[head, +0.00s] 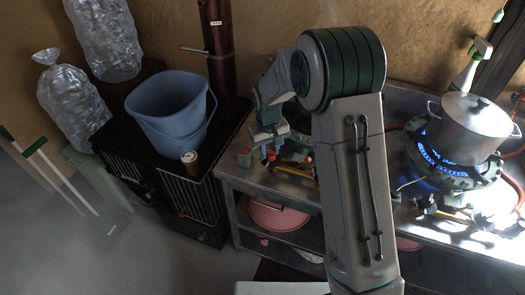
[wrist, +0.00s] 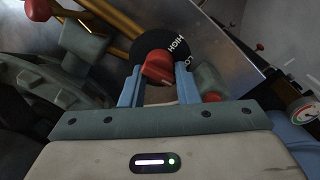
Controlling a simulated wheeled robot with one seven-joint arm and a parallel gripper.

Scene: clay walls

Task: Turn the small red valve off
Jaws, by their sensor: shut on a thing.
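A small red valve knob (wrist: 158,68) sits on a round black dial (wrist: 180,45) with white lettering that reads HIGH and part of LO. My gripper (wrist: 158,88) has its two blue fingers on either side of the red knob, shut on it. In the head view my gripper (head: 267,154) reaches down at the left end of the metal counter. Small red parts show close around it there, and my own arm hides much of that spot.
A steel pot (head: 468,128) stands over a lit blue flame on the right burner. A dark red pipe (head: 217,45) rises behind.

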